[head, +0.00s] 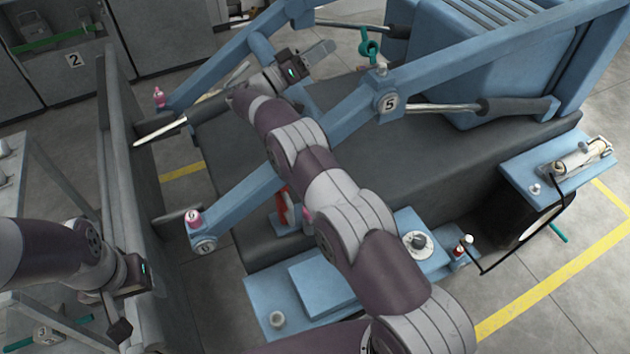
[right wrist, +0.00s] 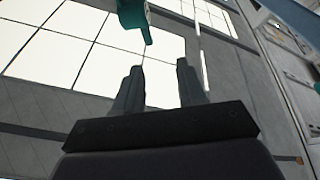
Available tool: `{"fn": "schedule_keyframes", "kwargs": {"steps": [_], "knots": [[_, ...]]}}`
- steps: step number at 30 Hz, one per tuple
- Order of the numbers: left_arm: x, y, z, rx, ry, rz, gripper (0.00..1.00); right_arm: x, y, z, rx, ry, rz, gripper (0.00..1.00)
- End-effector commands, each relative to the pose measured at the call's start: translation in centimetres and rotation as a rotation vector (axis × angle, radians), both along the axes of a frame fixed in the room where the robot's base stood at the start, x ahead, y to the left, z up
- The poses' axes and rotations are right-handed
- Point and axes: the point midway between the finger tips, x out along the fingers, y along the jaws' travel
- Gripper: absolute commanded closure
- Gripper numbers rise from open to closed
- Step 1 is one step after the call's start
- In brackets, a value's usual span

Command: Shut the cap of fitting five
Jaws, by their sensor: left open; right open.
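Fitting five has a round plate marked 5 (head: 388,103) on the blue arm, with a small grey knob-like piece (head: 381,71) on top. A teal looped part (head: 369,46) stands just above and behind it; I cannot tell whether it is the cap. My right gripper (head: 325,47) is open and empty, left of the teal part and apart from it. In the right wrist view its two fingers (right wrist: 161,85) are apart, with a teal piece (right wrist: 135,20) beyond them. My left gripper (head: 124,332) is open at the lower left, far from fitting five.
Fitting six, a plate marked 6 (head: 205,246), has a pink cap-like top (head: 193,218). Another pink piece (head: 158,98) is at the upper left. Bright rods and blue beams surround fitting five. My right arm crosses above the dark deck (head: 480,155). A grey post (head: 120,150) stands left.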

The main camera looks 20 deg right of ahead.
Motion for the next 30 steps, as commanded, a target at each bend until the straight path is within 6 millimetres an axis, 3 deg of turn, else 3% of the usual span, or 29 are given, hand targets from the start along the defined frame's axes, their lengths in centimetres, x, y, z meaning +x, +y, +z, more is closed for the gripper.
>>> {"fn": "schedule_keyframes", "kwargs": {"steps": [1,9,14,17,23,30], "knots": [[0.0,0.0,0.5,0.000,-0.001,0.000,0.32,0.9,-0.1,1.8,-0.005,-0.016,0.061,0.60],[0.0,0.0,1.4,0.000,-0.001,0.000,0.32,6.7,1.9,6.3,0.060,-0.009,0.575,0.60],[0.0,0.0,2.0,0.000,-0.001,0.000,0.32,7.6,5.1,6.5,0.239,0.080,0.913,0.60],[0.0,0.0,2.4,0.000,-0.001,0.000,0.32,6.1,7.2,5.1,0.406,0.171,1.072,0.60],[0.0,0.0,2.7,0.000,-0.001,0.000,0.32,2.6,9.4,2.6,0.614,0.291,1.182,0.60],[0.0,0.0,3.1,0.000,-0.001,0.000,0.32,-3.6,11.2,-0.7,0.873,0.452,1.222,0.60]]}}
